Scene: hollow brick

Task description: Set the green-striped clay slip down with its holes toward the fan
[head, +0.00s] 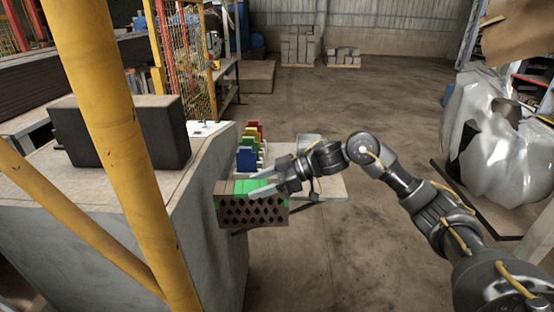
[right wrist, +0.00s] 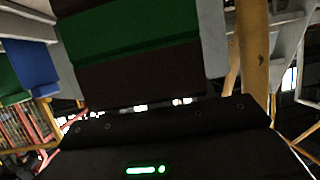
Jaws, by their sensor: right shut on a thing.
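The green-striped clay slip (head: 253,210) is a brown block with a bright green band over its top. A face full of diamond-shaped holes points toward the head camera. My right gripper (head: 257,186) is shut on the slip, with its pale fingers along the top part of the block. In the right wrist view, the brown slip with its green band (right wrist: 130,38) fills the upper middle between the fingers. I cannot tell from the head view whether its underside touches anything. I cannot make out a fan for certain. My left gripper is not in view.
A pale bench (head: 212,170) with a dark block (head: 135,130) stands at the left, behind yellow posts (head: 108,100). Blue, green, yellow and red pieces (head: 247,160) stand behind the slip, beside a small pale shelf (head: 325,184). Plastic-wrapped goods (head: 490,125) stand right. The middle floor is clear.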

